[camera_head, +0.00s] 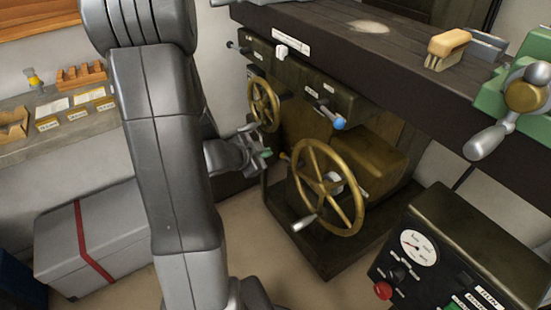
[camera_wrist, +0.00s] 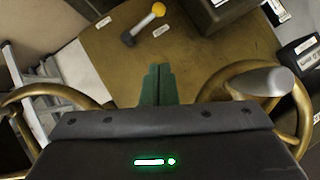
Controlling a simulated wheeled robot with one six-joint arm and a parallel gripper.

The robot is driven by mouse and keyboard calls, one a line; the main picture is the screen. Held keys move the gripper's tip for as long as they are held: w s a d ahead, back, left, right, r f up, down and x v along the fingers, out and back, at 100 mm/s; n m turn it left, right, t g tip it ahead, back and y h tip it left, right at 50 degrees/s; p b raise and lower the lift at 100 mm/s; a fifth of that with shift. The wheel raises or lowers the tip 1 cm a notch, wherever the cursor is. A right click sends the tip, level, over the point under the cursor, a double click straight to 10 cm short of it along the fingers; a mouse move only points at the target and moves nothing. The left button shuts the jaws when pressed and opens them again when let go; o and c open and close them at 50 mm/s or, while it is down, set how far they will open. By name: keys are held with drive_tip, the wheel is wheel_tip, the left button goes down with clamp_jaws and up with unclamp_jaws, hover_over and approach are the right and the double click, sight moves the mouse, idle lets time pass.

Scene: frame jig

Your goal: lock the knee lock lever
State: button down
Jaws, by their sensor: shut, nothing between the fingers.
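In the wrist view, a short grey lever with a yellow ball knob (camera_wrist: 143,25) sits on a brownish panel, beyond my fingertips. It slants up to the right, with small labels beside it too small to read. In the head view, a blue-tipped lever (camera_head: 331,117) sticks out of the machine front, above the large handwheel. I cannot tell from the labels which is the knee lock lever. My gripper (camera_head: 265,154) is between the two handwheels, shut and empty. Its green fingertips (camera_wrist: 156,72) are together and apart from the yellow-knobbed lever.
A large brass handwheel (camera_head: 341,175) with a crank handle is right of my gripper, and a smaller handwheel (camera_head: 273,104) is behind it. A control box (camera_head: 456,235) stands at lower right. A grey case (camera_head: 58,235) is on the floor at left.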

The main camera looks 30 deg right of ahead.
drive_tip(key=b, duration=0.3)
hover_over(281, 155)
drive_tip(key=s+a, duration=0.2)
drive_tip(key=s, duration=0.2)
wheel_tip(281, 155, down, 6)
drive_tip(key=shift+w+d+f, duration=0.25)
drive_tip(key=shift+w+f, duration=0.55)
drive_tip(key=shift+f, duration=0.1)
drive_tip(key=shift+w+f, duration=0.3)
drive_tip(key=shift+f, duration=0.05)
drive_tip(key=shift+s+f+b, duration=0.1)
drive_tip(key=shift+s+b, duration=0.05)
drive_tip(key=shift+b, duration=0.25)
